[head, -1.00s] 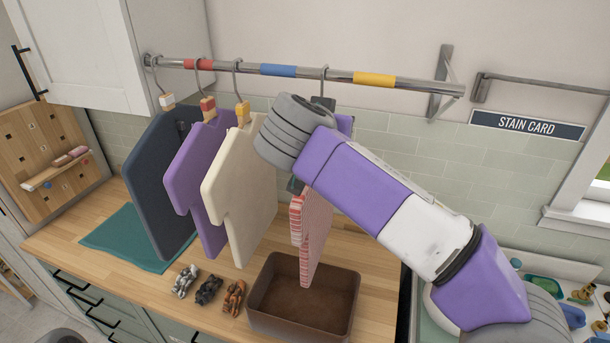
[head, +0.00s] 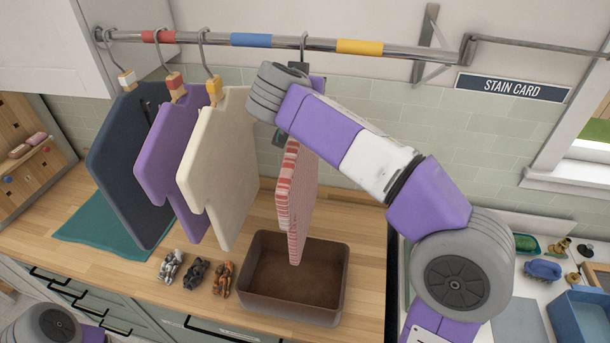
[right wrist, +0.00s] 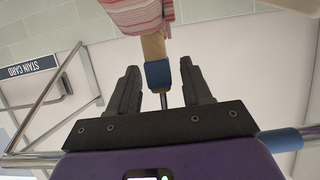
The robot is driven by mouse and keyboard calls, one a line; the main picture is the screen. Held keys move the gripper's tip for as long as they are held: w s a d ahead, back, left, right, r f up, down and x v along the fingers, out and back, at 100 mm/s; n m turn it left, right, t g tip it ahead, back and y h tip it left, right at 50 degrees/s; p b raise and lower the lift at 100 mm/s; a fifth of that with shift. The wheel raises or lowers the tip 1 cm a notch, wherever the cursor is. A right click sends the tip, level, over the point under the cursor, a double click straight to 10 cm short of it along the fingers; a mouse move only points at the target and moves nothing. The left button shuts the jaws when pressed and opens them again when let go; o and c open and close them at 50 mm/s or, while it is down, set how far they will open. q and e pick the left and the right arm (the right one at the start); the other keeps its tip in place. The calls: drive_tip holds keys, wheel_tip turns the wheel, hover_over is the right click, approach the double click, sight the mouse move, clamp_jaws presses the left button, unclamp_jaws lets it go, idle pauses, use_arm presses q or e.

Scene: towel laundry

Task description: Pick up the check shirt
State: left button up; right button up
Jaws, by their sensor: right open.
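The red-and-white check shirt (head: 300,205) hangs from a hook on the rail, above the brown bin; my right arm hides its top in the head view. In the right wrist view the shirt (right wrist: 140,14) shows at the top, upside down, with its hanger's tan and blue block (right wrist: 158,73) below it. My right gripper (right wrist: 160,82) is open, its two dark fingers on either side of the hanger's blue block and metal stem, with gaps showing. Most of this gripper is hidden in the head view. My left gripper is out of view.
A navy (head: 125,165), a purple (head: 165,165) and a cream garment (head: 222,170) hang to the left on the rail (head: 205,39). The brown bin (head: 255,300) and three small figures (head: 198,274) stand on the counter. A wall bracket (head: 428,45) is at right.

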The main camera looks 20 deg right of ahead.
drive_tip(key=shift+w+f, duration=0.1)
drive_tip(key=c, duration=0.9)
clamp_jaws()
drive_tip(key=shift+r, duration=0.2)
